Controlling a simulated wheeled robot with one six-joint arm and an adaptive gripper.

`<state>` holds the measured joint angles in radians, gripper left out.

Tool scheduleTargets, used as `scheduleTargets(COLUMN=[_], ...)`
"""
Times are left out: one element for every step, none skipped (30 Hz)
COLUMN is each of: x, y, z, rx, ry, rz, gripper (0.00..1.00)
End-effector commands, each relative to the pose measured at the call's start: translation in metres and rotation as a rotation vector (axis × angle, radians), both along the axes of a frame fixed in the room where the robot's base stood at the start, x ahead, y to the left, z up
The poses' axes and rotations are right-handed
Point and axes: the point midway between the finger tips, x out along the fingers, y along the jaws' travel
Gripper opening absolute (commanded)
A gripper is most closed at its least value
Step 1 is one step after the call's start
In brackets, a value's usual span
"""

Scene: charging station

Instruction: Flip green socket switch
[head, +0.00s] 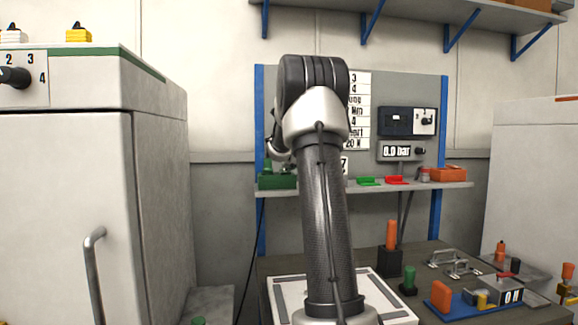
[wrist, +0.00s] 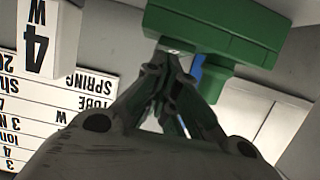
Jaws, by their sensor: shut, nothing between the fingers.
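The green socket (head: 277,181) sits at the left end of the shelf in the head view, beside my arm. In the wrist view the green socket (wrist: 215,30) fills the top, right of centre, as a blocky green housing with a stepped lower part. My gripper (wrist: 166,72) is shut and empty. Its fingertips are right by the housing's lower left edge, near a small pale piece that may be the switch. I cannot tell whether they touch. The switch's position is not clear. In the head view my arm hides most of the gripper.
The shelf (head: 415,186) also holds a green tray (head: 368,181), a red tray (head: 397,180) and an orange box (head: 448,174). A label chart (head: 360,112) and gauge panel are behind. A large white cabinet (head: 70,200) stands left. The bench below holds several fixtures.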

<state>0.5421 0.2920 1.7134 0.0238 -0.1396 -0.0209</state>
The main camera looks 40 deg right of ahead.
Motion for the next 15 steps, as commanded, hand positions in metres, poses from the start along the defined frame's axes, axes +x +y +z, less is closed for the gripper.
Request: scheduleTargets(x=[0.000, -0.001, -0.001, -0.002, -0.003, -0.004, -0.005, -0.013, -0.022, -0.029, -0.035, -0.043, -0.048, -0.054, -0.060], y=[0.000, 0.001, 0.001, 0.002, 0.003, 0.004, 0.005, 0.010, 0.015, 0.019, 0.023, 0.028, 0.031, 0.034, 0.038], z=[0.006, 0.009, 0.015, 0.021, 0.027, 0.036, 0.043, 0.041, 0.041, 0.042, 0.042, 0.043, 0.044, 0.044, 0.045], rx=[-0.002, -0.002, -0.003, -0.003, -0.003, -0.004, -0.003, -0.002, -0.002, -0.002, -0.002, -0.002, -0.002, -0.001, -0.002], ry=[-0.003, -0.004, -0.003, -0.005, -0.005, -0.006, -0.006, -0.003, -0.003, -0.003, -0.003, -0.003, -0.003, -0.002, -0.003], rz=[0.000, 0.001, 0.001, 0.002, 0.002, 0.003, 0.004, 0.003, 0.003, 0.003, 0.003, 0.003, 0.003, 0.003, 0.003], gripper=[0.00, 0.00, 0.00, 0.00, 0.00, 0.00, 0.00, 0.00, 0.00, 0.00, 0.00, 0.00, 0.00, 0.00, 0.00])
